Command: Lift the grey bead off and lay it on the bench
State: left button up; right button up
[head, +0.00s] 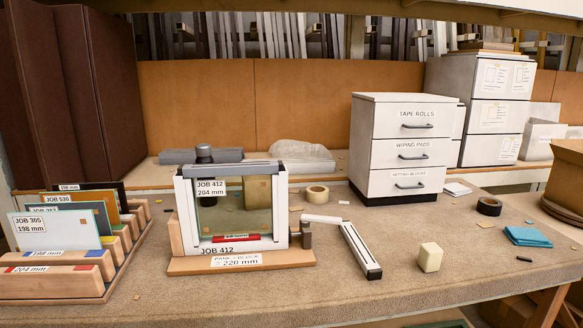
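A grey bead (235,168) lies across the top of a small white upright frame (187,217) on the bench. The frame stands on a wooden block (185,266) marked "JOB 412" and "220 mm". A glass pane (222,218) labelled "JOB 412 204 mm" sits inside the frame, with a red strip (236,238) at its foot. Neither of my grippers is in the head view.
The bench (400,290) has free room at the front right. A pane rack (60,281) stands left; drawers (402,145) stand behind.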

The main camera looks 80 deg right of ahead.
aim_at(272, 166)
jog(key=z, duration=2.15)
